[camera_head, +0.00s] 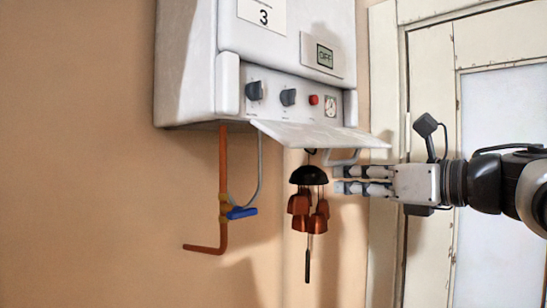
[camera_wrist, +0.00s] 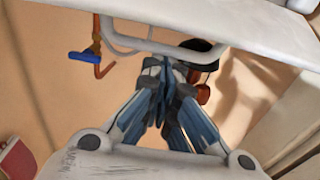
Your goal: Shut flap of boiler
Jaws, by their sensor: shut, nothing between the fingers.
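The white boiler (camera_head: 188,60) hangs on the wall. Its flap (camera_head: 315,134) is open, hinged down below the control panel and sticking out nearly level. A grey bar handle (camera_head: 342,161) shows under the flap's outer right end. In the wrist view the flap (camera_wrist: 225,22) spans the top, with the handle (camera_wrist: 128,44) under it. My gripper (camera_head: 338,179) comes in from the right, its fingers level and just below the handle. In the wrist view my gripper (camera_wrist: 165,72) has its fingertips together and empty, close to the handle; I cannot tell whether they touch it.
A wind chime (camera_head: 308,176) with copper bells hangs just left of my fingertips, below the flap. A copper pipe (camera_head: 223,170) with a blue valve lever (camera_head: 242,212) runs down from the boiler further left. A white-framed door (camera_head: 431,90) stands behind my arm.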

